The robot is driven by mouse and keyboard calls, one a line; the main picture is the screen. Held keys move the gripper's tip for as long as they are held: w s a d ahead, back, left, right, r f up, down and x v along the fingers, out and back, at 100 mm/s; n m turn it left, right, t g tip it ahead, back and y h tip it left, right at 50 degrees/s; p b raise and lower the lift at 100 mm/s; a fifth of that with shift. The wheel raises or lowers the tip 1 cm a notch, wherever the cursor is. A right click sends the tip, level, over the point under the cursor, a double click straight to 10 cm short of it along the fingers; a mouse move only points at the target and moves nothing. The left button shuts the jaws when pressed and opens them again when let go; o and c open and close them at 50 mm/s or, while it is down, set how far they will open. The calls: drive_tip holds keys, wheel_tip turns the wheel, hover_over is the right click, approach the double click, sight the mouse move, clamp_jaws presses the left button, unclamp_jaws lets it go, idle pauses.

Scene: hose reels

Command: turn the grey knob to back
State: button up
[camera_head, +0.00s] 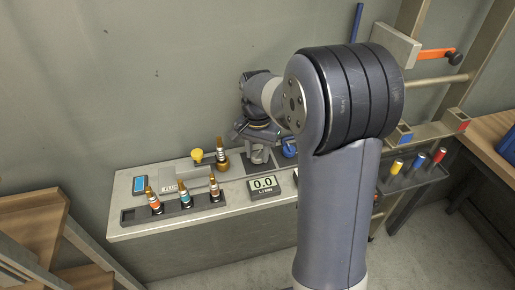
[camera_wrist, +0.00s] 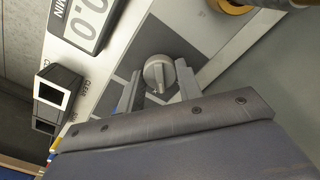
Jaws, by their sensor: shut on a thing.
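The grey knob (camera_wrist: 158,74) is round with a raised bar across its face. In the wrist view it sits on a dark grey plate between my two fingers. My gripper (camera_wrist: 161,88) is shut on it, one finger on each side. In the head view my gripper (camera_head: 257,143) reaches down to the bench top, behind the 0.0 display (camera_head: 263,184). The fingers and wrist mostly hide the knob there. Which way the knob's pointer faces is hard to tell.
A rack (camera_head: 132,215) with several banded nozzles lies along the bench front. A yellow knob (camera_head: 197,155) and a brass fitting (camera_head: 221,155) stand left of my gripper. A blue part (camera_head: 289,148) is close on its right. Wooden steps (camera_head: 30,235) are at lower left.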

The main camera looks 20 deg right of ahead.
sight(258, 153)
drive_tip(key=shift+m+p, duration=0.3)
drive_tip(key=shift+m, duration=0.7)
drive_tip(key=o, duration=1)
wheel_tip(258, 153, up, 11)
drive_tip(key=shift+f, duration=0.1)
